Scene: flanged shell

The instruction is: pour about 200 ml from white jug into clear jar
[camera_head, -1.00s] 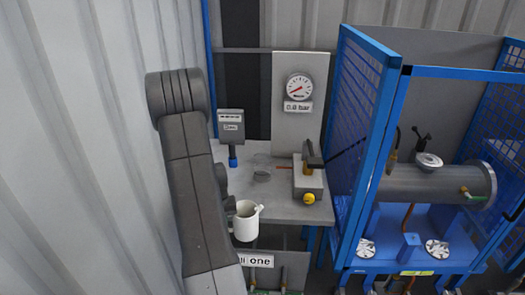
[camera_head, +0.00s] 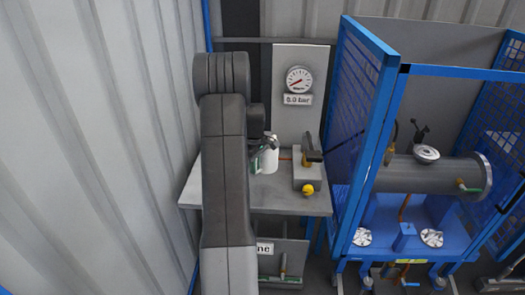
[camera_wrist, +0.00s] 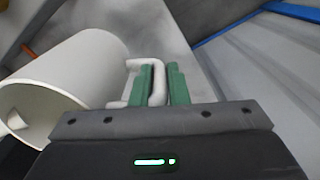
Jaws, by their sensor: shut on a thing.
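The white jug (camera_head: 270,157) is above or at the grey table, in front of the gauge panel. My gripper (camera_wrist: 160,84), with green fingers, is shut on the jug's handle. In the wrist view the jug (camera_wrist: 75,75) lies left of the fingers, its mouth towards the lower left; only bare white inner wall shows. I cannot tell how far it is tilted, and no liquid stream shows. The clear jar is not visible now; the jug or my arm may hide it.
A grey block with a yellow knob (camera_head: 306,188) stands on the table (camera_head: 285,204) close right of the jug. A blue mesh cage (camera_head: 350,120) rises beyond it. A corrugated wall (camera_head: 100,150) is at left. The table front is clear.

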